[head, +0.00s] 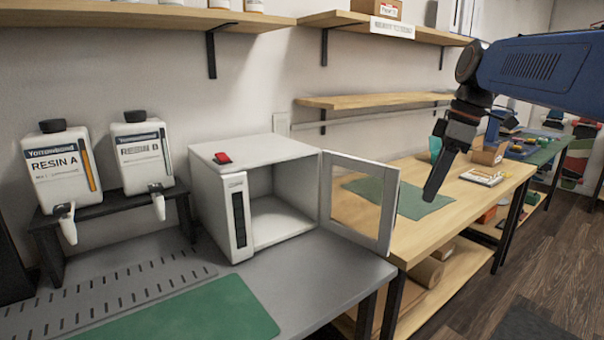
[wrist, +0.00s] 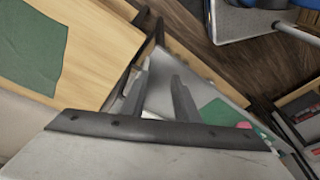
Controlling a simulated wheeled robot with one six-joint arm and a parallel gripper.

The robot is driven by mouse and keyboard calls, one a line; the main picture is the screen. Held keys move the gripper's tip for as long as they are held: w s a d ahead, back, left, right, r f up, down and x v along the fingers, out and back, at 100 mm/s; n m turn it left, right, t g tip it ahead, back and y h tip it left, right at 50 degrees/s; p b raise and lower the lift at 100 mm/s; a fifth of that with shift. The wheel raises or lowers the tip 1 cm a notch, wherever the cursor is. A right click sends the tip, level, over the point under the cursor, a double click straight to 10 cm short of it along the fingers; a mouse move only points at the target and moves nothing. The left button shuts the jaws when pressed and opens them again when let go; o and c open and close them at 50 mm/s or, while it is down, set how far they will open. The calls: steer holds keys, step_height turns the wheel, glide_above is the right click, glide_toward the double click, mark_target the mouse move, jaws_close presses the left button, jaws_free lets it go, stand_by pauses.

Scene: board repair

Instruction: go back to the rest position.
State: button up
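My gripper (head: 430,190) hangs from my blue arm at the right of the head view, in front of the wooden bench and pointing down. In that view its fingers overlap into one dark shape. In the wrist view my gripper (wrist: 161,78) has its two grey fingers apart, with a gap between them and nothing seen held.
A white box oven (head: 212,205) stands on the grey table (head: 325,262) with its framed door (head: 389,212) swung open toward the wooden bench (head: 415,240). Resin A (head: 60,180) and resin B (head: 142,165) bottles stand on a black rack at left. Shelves line the wall.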

steer(key=s+f+m+t+h, duration=0.2)
steer(key=s+f+m+t, duration=0.2)
steer(key=s+f+m, duration=0.9)
steer(key=s+f, duration=0.9)
steer(key=f, duration=0.1)
steer(key=shift+s+d+h, duration=0.15)
steer(key=shift+h, duration=0.15)
